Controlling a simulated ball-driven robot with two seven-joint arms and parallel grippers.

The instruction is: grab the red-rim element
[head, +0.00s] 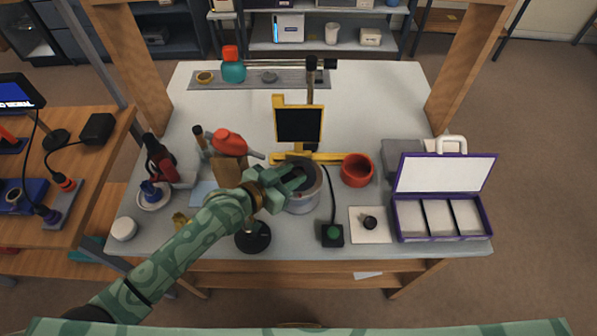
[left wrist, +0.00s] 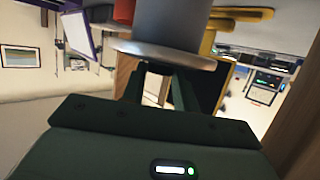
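A grey lens barrel (head: 305,203) with a dark open top stands near the middle of the table. I cannot clearly make out a red-rim element; the barrel's inside is dark and partly covered by my gripper. My left gripper (head: 296,180) is at the barrel's upper left, its fingers over the opening. In the left wrist view the barrel (left wrist: 172,25) fills the top centre, and the two fingers (left wrist: 163,88) are spread with a gap between them. Nothing shows held. My right gripper is not in view.
A red-orange bowl (head: 357,170) stands right of the barrel. A yellow stand with a dark panel (head: 298,125) is behind. A purple-edged case (head: 440,219) is open at right. A black button box (head: 332,236) and a small dark part on a white pad (head: 370,236) sit in front.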

